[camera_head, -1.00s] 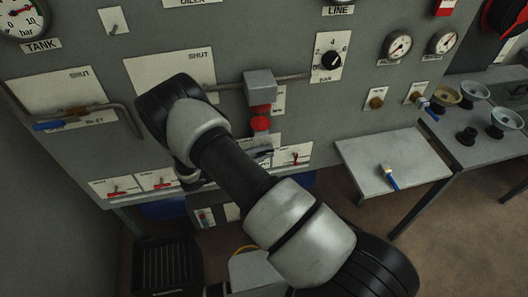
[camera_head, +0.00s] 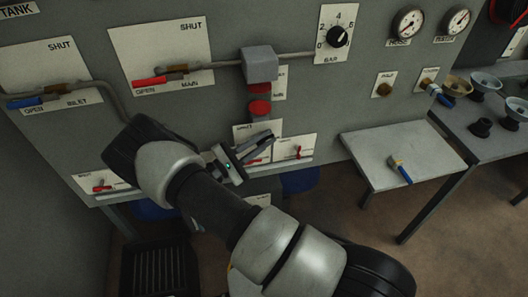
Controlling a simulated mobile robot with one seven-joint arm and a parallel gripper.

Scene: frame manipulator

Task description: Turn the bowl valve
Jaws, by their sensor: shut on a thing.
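A row of small red-handled valves sits on white plates low on the grey panel (camera_head: 220,90). Their labels are too small to read, so I cannot tell by name which is the bowl valve. My gripper (camera_head: 262,146) is at the plate left of the far-right small valve (camera_head: 297,153). Its jaws are shut on the small red valve handle (camera_head: 258,158) there, which they partly hide. Another small red valve (camera_head: 102,187) shows at the far left of the row. My forearm hides part of the row between.
Above are a red-handled main valve (camera_head: 150,80), a blue-handled inlet valve (camera_head: 25,103), a grey box (camera_head: 260,64) and a red button (camera_head: 260,107). Floor between the shelf and my arm is clear.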

